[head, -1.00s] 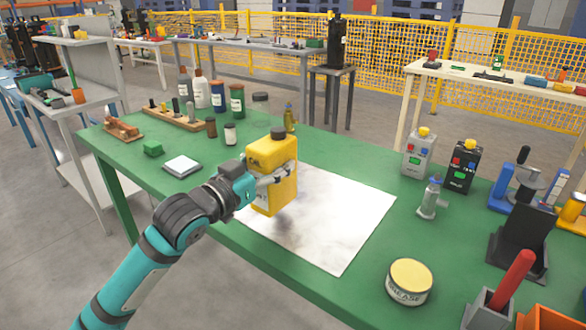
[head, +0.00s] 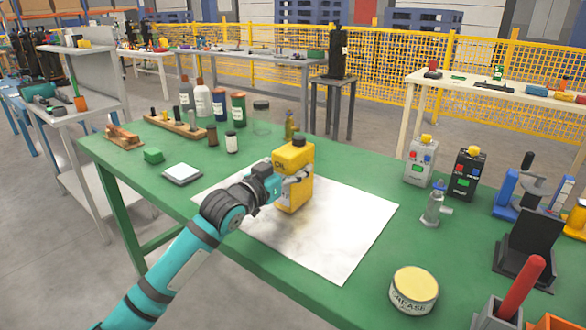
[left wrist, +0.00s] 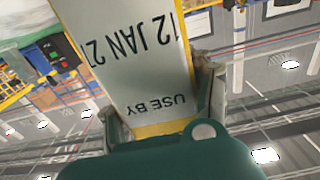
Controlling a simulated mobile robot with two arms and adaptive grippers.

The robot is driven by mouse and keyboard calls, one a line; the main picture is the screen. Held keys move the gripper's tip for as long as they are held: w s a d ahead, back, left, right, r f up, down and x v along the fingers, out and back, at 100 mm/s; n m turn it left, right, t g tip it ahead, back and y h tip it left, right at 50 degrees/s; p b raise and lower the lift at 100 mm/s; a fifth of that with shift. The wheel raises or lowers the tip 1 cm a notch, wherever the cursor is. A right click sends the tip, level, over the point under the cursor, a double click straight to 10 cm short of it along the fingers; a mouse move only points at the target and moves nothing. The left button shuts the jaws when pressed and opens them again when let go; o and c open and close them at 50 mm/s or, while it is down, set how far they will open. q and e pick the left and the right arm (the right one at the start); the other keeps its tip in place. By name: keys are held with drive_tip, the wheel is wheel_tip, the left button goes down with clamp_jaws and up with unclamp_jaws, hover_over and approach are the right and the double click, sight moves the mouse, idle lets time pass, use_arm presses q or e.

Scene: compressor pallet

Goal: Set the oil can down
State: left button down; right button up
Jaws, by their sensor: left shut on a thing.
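The yellow oil can (head: 294,190) with a dark cap is upright over the white sheet (head: 340,235) on the green table (head: 320,140). Its base looks on or very near the sheet; I cannot tell if it touches. In the left wrist view, the can's label (left wrist: 150,60) with date text fills the space between the fingers (left wrist: 160,105). My right gripper is not in view.
A grease tin (head: 413,290) stands at the front right of the table. Several bottles (head: 220,105) stand at the back left. The sheet's right part is clear.

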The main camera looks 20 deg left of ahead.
use_arm(q)
drive_tip(key=shift+r, duration=0.2)
drive_tip(key=c, duration=0.9)
unclamp_jaws()
drive_tip(key=shift+f, duration=0.25)
drive_tip(key=shift+c, duration=0.2)
drive_tip(key=o, duration=0.4)
drive_tip(key=shift+o, duration=0.2)
drive_tip(key=v, duration=1.2)
drive_tip(key=shift+p, duration=0.3)
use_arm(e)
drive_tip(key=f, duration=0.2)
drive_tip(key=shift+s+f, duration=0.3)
use_arm(q)
drive_tip(key=shift+r, duration=0.15)
